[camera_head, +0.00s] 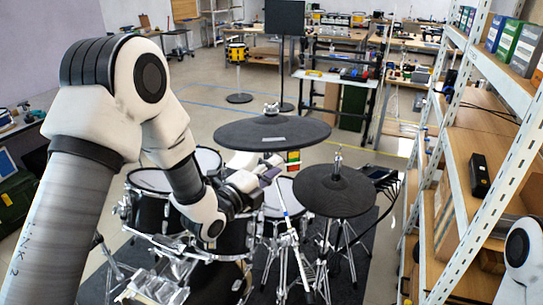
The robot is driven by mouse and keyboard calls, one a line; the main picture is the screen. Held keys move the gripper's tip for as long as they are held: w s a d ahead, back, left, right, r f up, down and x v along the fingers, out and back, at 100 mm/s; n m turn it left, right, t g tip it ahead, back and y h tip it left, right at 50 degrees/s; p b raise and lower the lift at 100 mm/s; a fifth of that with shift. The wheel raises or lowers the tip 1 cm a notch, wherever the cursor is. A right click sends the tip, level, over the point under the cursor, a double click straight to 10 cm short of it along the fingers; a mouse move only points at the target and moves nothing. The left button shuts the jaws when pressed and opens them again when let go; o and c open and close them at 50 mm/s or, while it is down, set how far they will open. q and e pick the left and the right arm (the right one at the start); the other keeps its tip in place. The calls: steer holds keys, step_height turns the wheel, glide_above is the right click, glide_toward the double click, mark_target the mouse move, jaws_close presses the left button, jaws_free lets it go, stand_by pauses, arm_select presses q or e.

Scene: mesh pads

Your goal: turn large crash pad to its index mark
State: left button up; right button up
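The large crash pad (240,134) is a wide dark disc on a stand in the middle of the head view. It looks roughly level, with a wing-nut top at its centre. A small light mark (274,140) shows on its near part. My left gripper (270,174) is just below the pad's near edge, seemingly apart from it. Its fingers are small and partly lost against the drum hardware, so I cannot tell if they are open. My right gripper is out of view; only part of my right arm shows at the lower right.
A smaller dark pad (335,193) stands to the right, close to my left gripper. Drums (150,180) and chrome stands (288,250) crowd the space below. Metal shelving (480,160) lines the right side. Open floor lies behind the kit.

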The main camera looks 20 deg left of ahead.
mark_target(268, 150)
arm_select(q)
steer(key=shift+n+t+y, duration=0.5)
steer(key=shift+n, duration=0.4)
steer(key=a, duration=0.5)
steer(key=shift+w+a+b, duration=0.15)
steer(key=shift+a+b, duration=0.15)
steer(key=p+x, duration=0.1)
steer(key=x, duration=0.1)
steer(key=p+x, duration=0.1)
steer(key=x, duration=0.1)
steer(key=p+x, duration=0.1)
steer(key=x, duration=0.2)
steer(key=shift+d+r, duration=0.3)
steer(key=shift+d, duration=0.05)
steer(key=shift+w+a+f, duration=0.1)
steer(key=shift+w, duration=0.25)
steer(key=shift+s, duration=0.1)
